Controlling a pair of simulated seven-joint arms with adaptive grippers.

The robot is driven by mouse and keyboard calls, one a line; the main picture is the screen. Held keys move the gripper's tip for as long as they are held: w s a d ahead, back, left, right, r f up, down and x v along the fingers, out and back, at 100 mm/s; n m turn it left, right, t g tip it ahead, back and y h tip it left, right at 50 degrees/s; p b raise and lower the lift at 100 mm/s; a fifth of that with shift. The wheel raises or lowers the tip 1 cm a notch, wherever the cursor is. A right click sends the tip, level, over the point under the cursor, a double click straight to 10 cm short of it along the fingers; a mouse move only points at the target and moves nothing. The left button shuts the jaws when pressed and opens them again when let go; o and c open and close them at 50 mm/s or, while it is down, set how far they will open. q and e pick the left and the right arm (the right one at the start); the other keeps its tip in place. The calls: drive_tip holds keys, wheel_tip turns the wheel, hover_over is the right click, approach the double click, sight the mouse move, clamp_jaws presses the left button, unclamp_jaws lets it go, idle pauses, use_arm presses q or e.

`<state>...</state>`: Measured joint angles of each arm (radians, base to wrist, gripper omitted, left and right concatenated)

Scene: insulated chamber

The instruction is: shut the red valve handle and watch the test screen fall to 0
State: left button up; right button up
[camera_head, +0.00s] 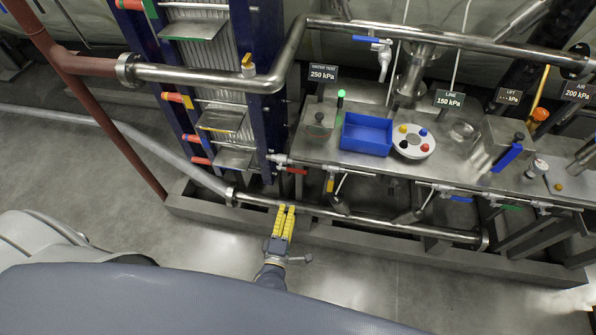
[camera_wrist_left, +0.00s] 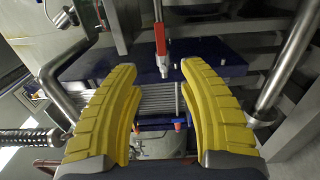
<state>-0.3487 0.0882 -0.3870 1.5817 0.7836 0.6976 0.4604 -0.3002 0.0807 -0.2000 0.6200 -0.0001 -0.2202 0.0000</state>
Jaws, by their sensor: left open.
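The red valve handle (camera_head: 292,170) sticks out to the right from a small valve at the front left edge of the steel bench. It also shows in the left wrist view (camera_wrist_left: 160,38), upright near the top, ahead of the fingers. My left gripper (camera_head: 284,218), with yellow ribbed fingers, is open and empty, below and in front of the handle and apart from it. In the wrist view the fingers (camera_wrist_left: 163,105) stand on both sides with a clear gap. I see no screen labelled test; the small screens read water main 250 kPa (camera_head: 322,73) and line 150 kPa (camera_head: 449,98).
A steel pipe (camera_head: 370,225) runs low along the bench front, near my left gripper. A plate heat exchanger with dark blue frame (camera_head: 265,125) stands left of the bench. Other handles, yellow (camera_head: 330,185) and blue (camera_head: 461,199), lie to the right. The floor in front is clear.

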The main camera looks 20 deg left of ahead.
sight(299, 172)
use_arm(q)
drive_tip(key=w, duration=0.5)
drive_tip(key=w+a, duration=0.1)
drive_tip(key=w, duration=1.1)
drive_tip(key=shift+a, duration=0.2)
clamp_jaws()
